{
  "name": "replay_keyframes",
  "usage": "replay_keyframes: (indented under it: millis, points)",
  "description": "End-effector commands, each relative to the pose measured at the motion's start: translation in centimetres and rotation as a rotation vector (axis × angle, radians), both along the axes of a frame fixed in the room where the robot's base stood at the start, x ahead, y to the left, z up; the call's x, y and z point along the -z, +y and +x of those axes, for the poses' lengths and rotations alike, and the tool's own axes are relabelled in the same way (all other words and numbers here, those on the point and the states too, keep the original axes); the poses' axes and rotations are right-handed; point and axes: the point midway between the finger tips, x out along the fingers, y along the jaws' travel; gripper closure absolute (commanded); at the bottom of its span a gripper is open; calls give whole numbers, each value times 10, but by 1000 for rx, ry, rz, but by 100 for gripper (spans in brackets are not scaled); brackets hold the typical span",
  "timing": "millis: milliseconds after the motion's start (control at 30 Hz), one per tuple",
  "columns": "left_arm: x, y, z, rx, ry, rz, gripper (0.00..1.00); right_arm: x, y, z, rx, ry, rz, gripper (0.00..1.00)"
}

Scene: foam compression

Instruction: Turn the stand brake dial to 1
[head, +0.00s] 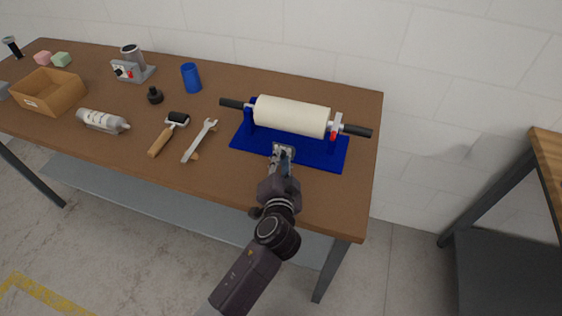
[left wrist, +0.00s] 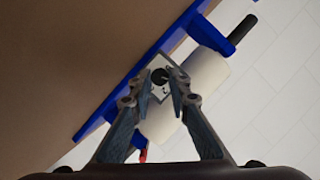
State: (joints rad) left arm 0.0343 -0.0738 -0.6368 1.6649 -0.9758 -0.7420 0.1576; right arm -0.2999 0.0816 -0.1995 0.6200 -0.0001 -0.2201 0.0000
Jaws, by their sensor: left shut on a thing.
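The blue stand (head: 320,157) holds a cream roller (head: 292,115) lying across it, with black handles at both ends. A light dial plate (head: 285,148) is at the stand's front edge. In the left wrist view the stand brake dial (left wrist: 159,76) is a black round knob on that plate, with a small mark below it too small to read surely. My left gripper (left wrist: 157,82) has its fingertips on either side of the knob, shut on it. In the head view my left gripper (head: 283,155) reaches the stand's front from below. My right gripper is not in view.
A red part (head: 334,135) is at the roller's right end.

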Motion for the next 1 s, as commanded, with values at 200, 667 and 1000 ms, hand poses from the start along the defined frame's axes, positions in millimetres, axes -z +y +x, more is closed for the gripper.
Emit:
replay_keyframes:
  millis: [200,667,1000]
  points:
    - [0,-1,0,2,-5,11,100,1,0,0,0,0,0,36]
    - [-1,-1,0,1,-5,10,66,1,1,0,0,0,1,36]
    - [-1,-1,-6,1,-2,9,66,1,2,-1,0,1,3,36]
